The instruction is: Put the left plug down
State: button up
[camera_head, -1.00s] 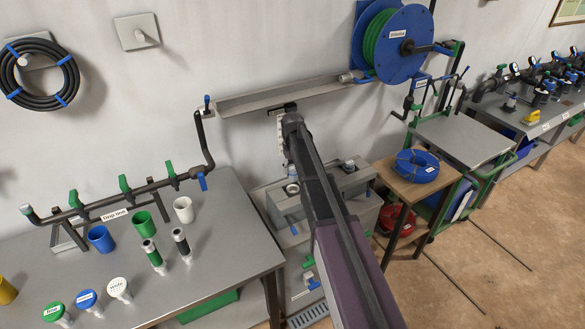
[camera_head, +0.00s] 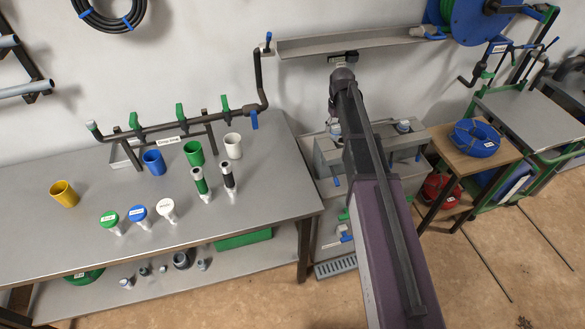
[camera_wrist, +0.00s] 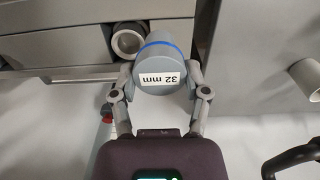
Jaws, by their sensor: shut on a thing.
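A grey plug with a blue ring and a "32 mm" label (camera_wrist: 160,75) is between the fingers of my gripper (camera_wrist: 161,72) in the wrist view. My gripper is shut on it from both sides. An open round socket (camera_wrist: 127,41) shows just left of the plug, so the plug is out of that opening. In the head view the held plug (camera_head: 335,130) shows as a small pale piece at the left side of my arm, over the grey tank (camera_head: 350,155). My arm hides the fingers there. A second plug (camera_head: 404,126) sits on the tank to the right.
The metal bench (camera_head: 60,230) on the left holds yellow, blue, green and white cups, labelled caps and two upright cylinders. A drip-line pipe (camera_head: 165,128) stands behind them. A wooden stand with blue hose (camera_head: 475,138) is at right.

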jog(key=s+a+f+b, duration=0.3)
jog(key=s+a, duration=0.3)
jog(key=s, duration=0.5)
jog(key=s+a+f+b, duration=0.3)
jog(key=s+a, duration=0.3)
jog(key=s, duration=0.5)
jog(key=shift+a+f, duration=0.2)
jog(key=shift+a, duration=0.05)
jog(key=w+a, duration=0.1)
jog(key=w, duration=0.3)
jog(key=w+a+f+b, duration=0.1)
jog(key=w, duration=0.4)
jog(key=w+a, duration=0.2)
jog(key=w, duration=0.3)
jog(key=shift+f, duration=0.2)
jog(key=shift+w+a, duration=0.2)
jog(key=shift+w, duration=0.35)
notch_tip(320, 180, down, 4)
jog(key=b, duration=0.4)
jog(key=shift+r, duration=0.15)
